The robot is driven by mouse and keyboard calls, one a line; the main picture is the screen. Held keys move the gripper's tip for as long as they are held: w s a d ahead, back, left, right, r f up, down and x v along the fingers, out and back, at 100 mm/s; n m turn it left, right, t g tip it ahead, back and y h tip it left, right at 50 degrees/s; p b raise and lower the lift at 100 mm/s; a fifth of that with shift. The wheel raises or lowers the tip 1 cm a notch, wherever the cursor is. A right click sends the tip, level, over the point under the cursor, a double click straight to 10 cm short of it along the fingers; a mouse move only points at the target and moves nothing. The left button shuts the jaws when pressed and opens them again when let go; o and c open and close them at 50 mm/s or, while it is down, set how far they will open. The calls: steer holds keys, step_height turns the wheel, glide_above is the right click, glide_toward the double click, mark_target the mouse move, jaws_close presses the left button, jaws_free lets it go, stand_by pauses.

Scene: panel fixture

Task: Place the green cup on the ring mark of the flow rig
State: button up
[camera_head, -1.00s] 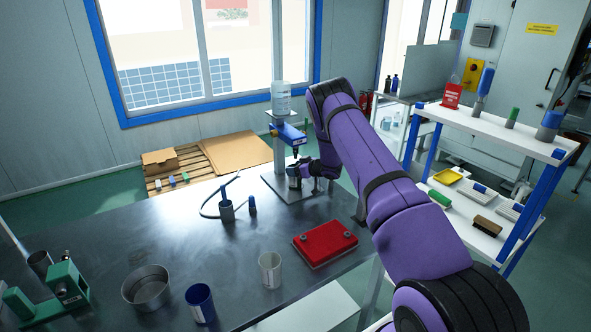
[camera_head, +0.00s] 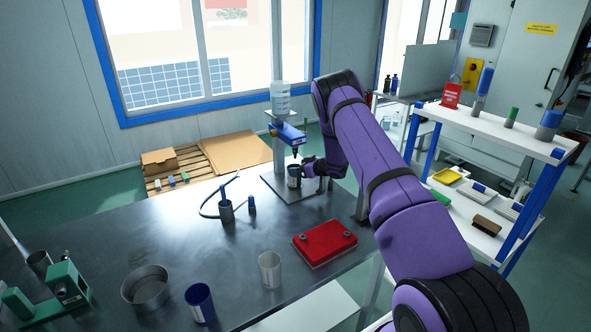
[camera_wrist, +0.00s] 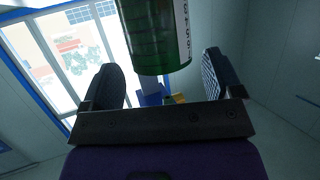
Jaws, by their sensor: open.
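The green cup (camera_wrist: 155,40) shows large in the wrist view, with a pale printed strip on its right side. In the head view the cup (camera_head: 294,177) looks small and dark, standing upright on the base plate of the flow rig (camera_head: 278,150), below its blue head. My gripper (camera_head: 308,172) is just right of the cup. In the wrist view its two fingers are spread wide, one to each side, with the cup beyond them and clear of both. The ring mark is not visible; I cannot tell exactly how the cup sits on it.
A red case (camera_head: 325,242), a white cup (camera_head: 270,269), a blue cup (camera_head: 200,303) and a metal bowl (camera_head: 146,287) stand on the dark table nearer me. A blue bottle with a hose (camera_head: 226,210) stands left of the rig. A shelf (camera_head: 495,128) is at right.

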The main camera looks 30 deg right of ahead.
steer(key=shift+v, duration=2.5)
